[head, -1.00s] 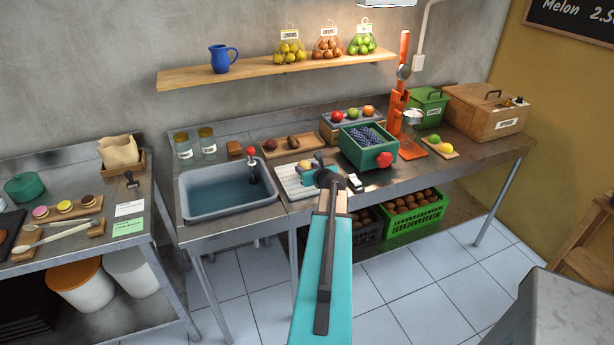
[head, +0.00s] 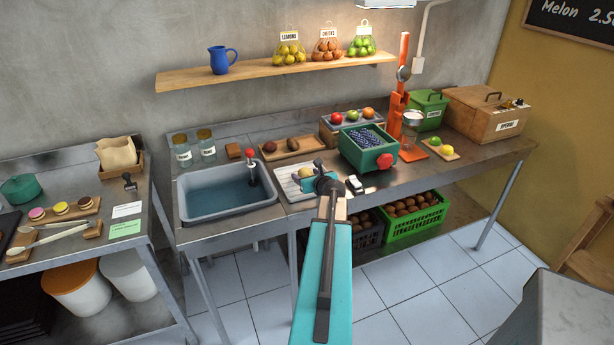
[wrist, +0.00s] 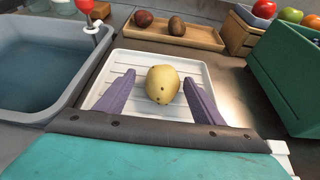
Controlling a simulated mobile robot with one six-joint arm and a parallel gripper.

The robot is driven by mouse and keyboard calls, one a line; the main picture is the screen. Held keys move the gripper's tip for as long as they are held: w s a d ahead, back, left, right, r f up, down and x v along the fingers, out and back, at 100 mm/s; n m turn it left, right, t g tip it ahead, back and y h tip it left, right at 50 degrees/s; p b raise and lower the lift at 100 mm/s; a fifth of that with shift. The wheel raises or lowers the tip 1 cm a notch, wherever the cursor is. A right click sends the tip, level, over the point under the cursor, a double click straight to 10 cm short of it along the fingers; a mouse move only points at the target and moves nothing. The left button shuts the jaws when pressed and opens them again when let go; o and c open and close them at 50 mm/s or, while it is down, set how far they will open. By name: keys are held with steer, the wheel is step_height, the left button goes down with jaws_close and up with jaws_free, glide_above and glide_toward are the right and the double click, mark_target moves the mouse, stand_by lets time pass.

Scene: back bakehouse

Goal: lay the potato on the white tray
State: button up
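The potato (wrist: 163,85) is pale yellow with small dark spots. In the wrist view it sits over the ribbed white tray (wrist: 128,62) and appears to rest on it. My gripper (wrist: 159,77) has its two purple fingers spread on either side of the potato, with a visible gap on each side, so it looks open. In the head view the potato (head: 306,172) shows just beyond my gripper (head: 316,177), and part of the white tray (head: 287,190) is hidden behind the gripper.
A grey sink (head: 228,213) with a red-topped tap (head: 251,160) is left of the tray. A green box (head: 371,158) stands close on the right. Behind is a wooden tray (head: 276,154) with two dark round items.

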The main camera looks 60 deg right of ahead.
steer(key=shift+r, duration=0.2)
steer(key=shift+b+v, duration=1.05)
steer(key=shift+v, duration=4.9)
steer(key=shift+s, duration=0.15)
